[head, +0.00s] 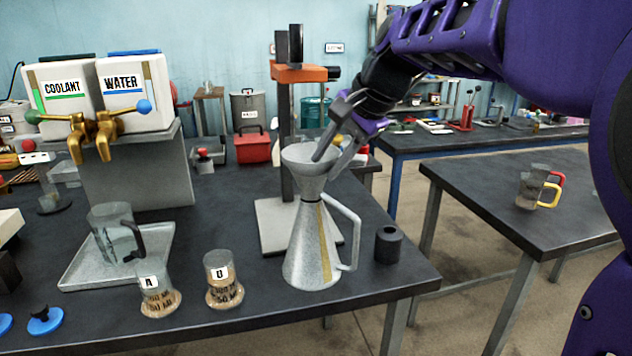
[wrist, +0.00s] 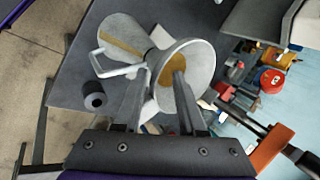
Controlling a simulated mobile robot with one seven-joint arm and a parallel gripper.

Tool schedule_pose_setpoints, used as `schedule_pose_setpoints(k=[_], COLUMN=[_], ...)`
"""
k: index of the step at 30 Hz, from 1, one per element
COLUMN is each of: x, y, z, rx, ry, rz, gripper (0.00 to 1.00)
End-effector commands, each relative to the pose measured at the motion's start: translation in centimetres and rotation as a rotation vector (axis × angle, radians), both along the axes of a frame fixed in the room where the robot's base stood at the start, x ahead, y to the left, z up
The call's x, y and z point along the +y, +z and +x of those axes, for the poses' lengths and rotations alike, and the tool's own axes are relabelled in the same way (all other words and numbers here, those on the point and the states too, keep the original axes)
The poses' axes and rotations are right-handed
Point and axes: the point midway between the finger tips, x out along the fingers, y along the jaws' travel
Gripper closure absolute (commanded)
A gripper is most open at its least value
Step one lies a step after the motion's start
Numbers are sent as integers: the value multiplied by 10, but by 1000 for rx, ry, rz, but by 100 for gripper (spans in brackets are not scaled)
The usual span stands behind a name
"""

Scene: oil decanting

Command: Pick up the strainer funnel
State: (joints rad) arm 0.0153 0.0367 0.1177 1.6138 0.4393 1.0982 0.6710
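The strainer funnel (head: 303,166) is a grey metal cone standing upright in the neck of a conical metal can (head: 306,255). The can has a side handle and a yellowish stripe. In the wrist view the funnel's wide bowl (wrist: 203,66) faces the camera, with the can (wrist: 121,40) behind it. My gripper (head: 326,168) is at the funnel's right rim, fingers pointing down. In the wrist view my gripper (wrist: 160,74) is open, with one finger over the inside of the bowl and the other outside the rim. I cannot tell whether either finger touches it.
A dark cylinder (head: 388,244) stands right of the can. A stand with an orange arm (head: 300,73) rises behind the funnel. Two labelled glasses, A (head: 158,290) and another (head: 223,280), stand to the left. A tray (head: 90,268) holds a jug (head: 112,232).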

Motion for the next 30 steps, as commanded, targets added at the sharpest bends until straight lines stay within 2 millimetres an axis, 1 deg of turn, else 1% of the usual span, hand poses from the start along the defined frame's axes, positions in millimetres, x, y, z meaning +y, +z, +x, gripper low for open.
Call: schedule_pose_setpoints(k=[1, 8, 9, 11, 15, 16, 30], x=[1, 1, 1, 1, 1, 1, 1], y=[-6, -4, -4, -4, -4, -4, -5], z=[-1, -1, -1, -1, -1, -1, -1], rx=[-1, -1, -1, -1, -1, -1, 1], ry=[1, -1, -1, -1, -1, -1, 0], rz=[0, 0, 0, 0, 0, 0, -1], gripper=[60, 60, 62, 73, 98, 100, 100])
